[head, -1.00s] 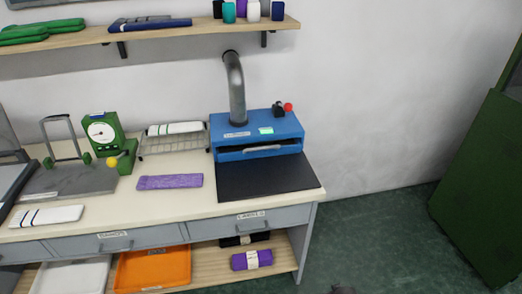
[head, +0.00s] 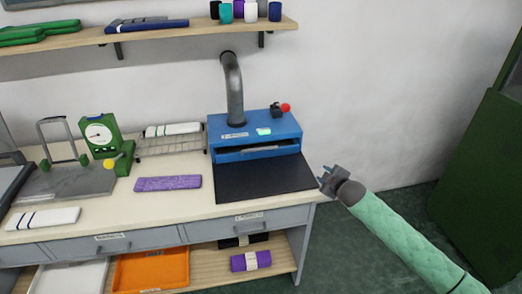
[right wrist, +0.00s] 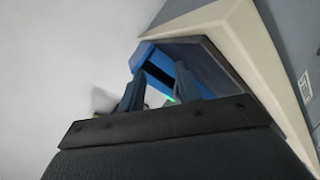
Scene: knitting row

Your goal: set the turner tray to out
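The blue machine (head: 256,133), which I take for the turner, stands at the right end of the bench. It has a pipe on top and a dark front slot. A grey bar (head: 264,150), perhaps the tray's handle, shows in the slot; the tray itself is hidden inside or cannot be told apart. The machine also shows in the right wrist view (right wrist: 152,62), with its dark opening. My right gripper (head: 327,178) is off the bench's right end, beside the black mat and apart from the machine. Its two fingers (right wrist: 159,88) are apart and empty. My left gripper is not in view.
A black mat (head: 265,180) lies before the machine. Left are a wire rack (head: 168,144), purple knitting (head: 166,183) and a green dial gauge (head: 103,135). A green cabinet (head: 488,185) stands right; the floor between is clear.

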